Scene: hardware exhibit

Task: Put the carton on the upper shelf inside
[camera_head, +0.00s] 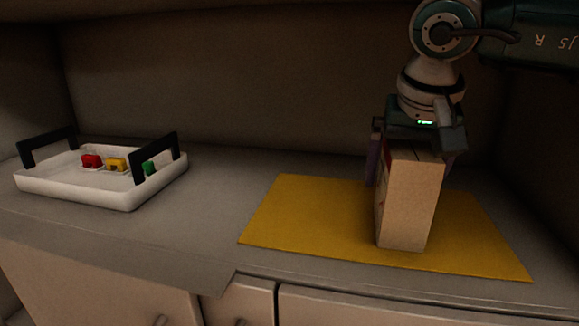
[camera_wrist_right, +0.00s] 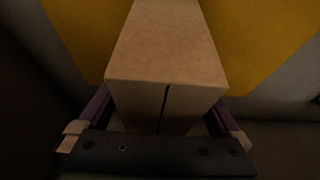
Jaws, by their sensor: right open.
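The carton (camera_head: 408,205) is a tan cardboard box standing upright on a yellow mat (camera_head: 300,218) in the head view. My right gripper (camera_head: 412,165) is above and around its top, with one purple finger on each side. In the right wrist view the carton (camera_wrist_right: 166,50) lies between the open fingers (camera_wrist_right: 160,117); whether they touch its sides cannot be told. My left gripper is not in view. No upper shelf can be made out.
A white tray (camera_head: 75,190) with black handles stands at the left, holding red, yellow and green small items. The grey counter (camera_head: 225,185) between tray and mat is clear. A dark wall (camera_head: 250,85) stands behind, and pale cabinet fronts (camera_head: 110,285) are below.

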